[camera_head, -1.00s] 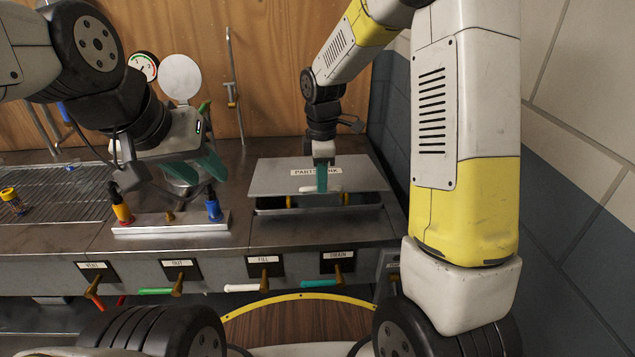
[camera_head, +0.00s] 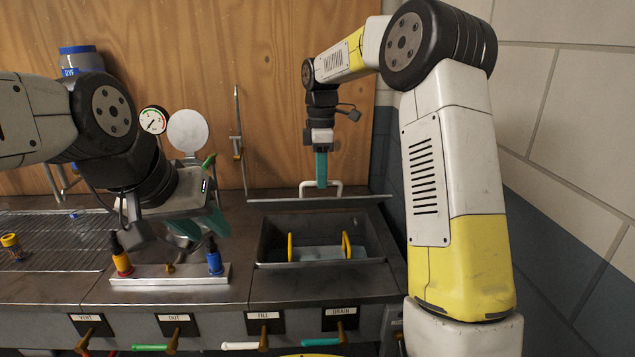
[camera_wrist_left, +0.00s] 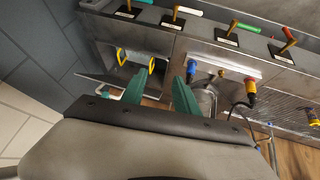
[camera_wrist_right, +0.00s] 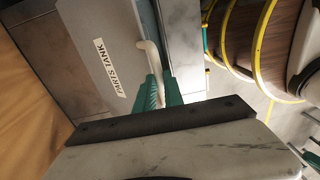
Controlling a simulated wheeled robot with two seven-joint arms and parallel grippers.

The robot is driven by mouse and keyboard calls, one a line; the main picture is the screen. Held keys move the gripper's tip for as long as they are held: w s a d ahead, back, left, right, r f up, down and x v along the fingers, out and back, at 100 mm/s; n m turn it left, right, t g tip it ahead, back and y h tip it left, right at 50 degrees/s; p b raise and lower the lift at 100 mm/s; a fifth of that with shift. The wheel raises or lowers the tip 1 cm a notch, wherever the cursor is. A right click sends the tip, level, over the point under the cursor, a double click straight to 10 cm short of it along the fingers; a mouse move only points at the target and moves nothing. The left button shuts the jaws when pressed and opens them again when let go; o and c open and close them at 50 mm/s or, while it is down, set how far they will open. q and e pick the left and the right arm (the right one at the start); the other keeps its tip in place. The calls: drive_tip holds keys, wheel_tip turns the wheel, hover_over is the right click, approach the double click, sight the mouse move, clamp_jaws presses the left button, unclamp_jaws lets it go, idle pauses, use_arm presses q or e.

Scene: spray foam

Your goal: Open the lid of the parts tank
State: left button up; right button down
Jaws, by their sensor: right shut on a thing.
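The parts tank (camera_head: 275,245) is an open metal basin sunk in the bench, with yellow-edged pieces (camera_head: 346,244) and a pale surface inside. Its lid (camera_head: 270,202) is swung up and seen nearly edge-on behind the basin; in the right wrist view the lid (camera_wrist_right: 90,50) shows its PARTS TANK label. My right gripper (camera_head: 321,180) is shut on the white lid handle (camera_head: 336,188), at the lid's edge; the handle also shows in the right wrist view (camera_wrist_right: 150,58). My left gripper (camera_head: 200,228) is open and empty above the bench, left of the tank; its fingers also show in the left wrist view (camera_wrist_left: 160,92).
A metal block with a red-yellow connector (camera_head: 121,258) and a blue connector (camera_head: 214,258) lies below my left gripper. Labelled valves line the bench front, including DRAIN (camera_head: 340,318). A wire rack (camera_head: 60,240) is at left. A wall (camera_head: 570,150) stands close on the right.

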use_arm(q)
drive_tip(key=shift+f, duration=0.1)
drive_tip(key=c, duration=0.6)
drive_tip(key=shift+w+d+f+n+g, duration=0.1)
drive_tip(key=shift+d+f+n+g, duration=0.15)
drive_tip(key=shift+n, duration=0.25)
clamp_jaws()
drive_tip(key=w+d+f+n+g+h, duration=0.55)
drive_tip(key=d+n+g+h, duration=0.2)
drive_tip(key=n, duration=0.85)
drive_tip(key=w+a+f+n+t+h, duration=0.1)
drive_tip(key=w+f+n+t+h, duration=0.2)
drive_tip(key=w+n, duration=0.5)
drive_tip(key=w+a+f+n+t+h, duration=0.1)
drive_tip(key=w+n+t+h, duration=0.2)
drive_tip(key=w+n+h, duration=0.5)
drive_tip(key=w+d+r+n+y, duration=0.2)
drive_tip(key=w+d, duration=0.2)
drive_tip(key=d, duration=0.6)
drive_tip(key=shift+n, duration=0.3)
